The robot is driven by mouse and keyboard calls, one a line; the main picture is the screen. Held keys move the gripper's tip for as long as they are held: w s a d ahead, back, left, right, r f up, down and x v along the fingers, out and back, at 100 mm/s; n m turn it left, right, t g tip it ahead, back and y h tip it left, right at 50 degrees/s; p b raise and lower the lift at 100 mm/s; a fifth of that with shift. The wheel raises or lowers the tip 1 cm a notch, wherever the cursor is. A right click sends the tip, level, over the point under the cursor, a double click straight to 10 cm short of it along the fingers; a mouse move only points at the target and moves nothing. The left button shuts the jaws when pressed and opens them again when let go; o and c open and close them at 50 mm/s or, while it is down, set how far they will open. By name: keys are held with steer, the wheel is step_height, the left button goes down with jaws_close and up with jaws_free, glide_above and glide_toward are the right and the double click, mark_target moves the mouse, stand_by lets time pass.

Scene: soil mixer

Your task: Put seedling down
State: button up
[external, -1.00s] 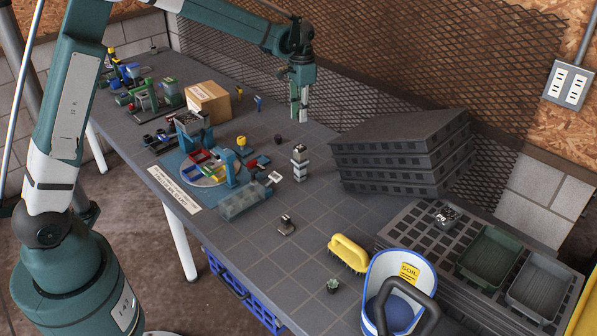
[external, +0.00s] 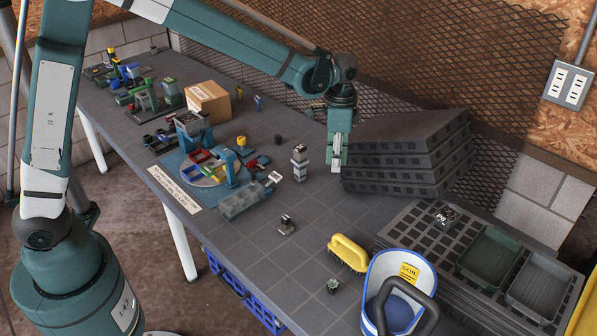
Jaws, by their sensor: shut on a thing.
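My gripper (external: 337,166) points down above the table, just left of the stack of dark trays. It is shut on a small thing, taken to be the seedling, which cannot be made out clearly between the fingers.
Stacked dark trays (external: 400,184) stand close right of my gripper. A black grid tray (external: 405,237) lies at the right with a green bin (external: 489,250) on it. A yellow brush (external: 349,250) and a soil scoop (external: 376,268) are nearer the front. The middle of the table is mostly clear.

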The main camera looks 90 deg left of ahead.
steer(key=d+m, duration=0.4)
steer(key=d, duration=1.4)
steer(key=m, duration=0.4)
glide_above(322, 313)
step_height(322, 313, down, 12)
steer(key=shift+f+b, duration=0.6)
steer(key=shift+f, duration=2.45)
steer(key=shift+f+b, duration=0.35)
steer(key=shift+f, duration=1.55)
steer(key=shift+f, duration=0.15)
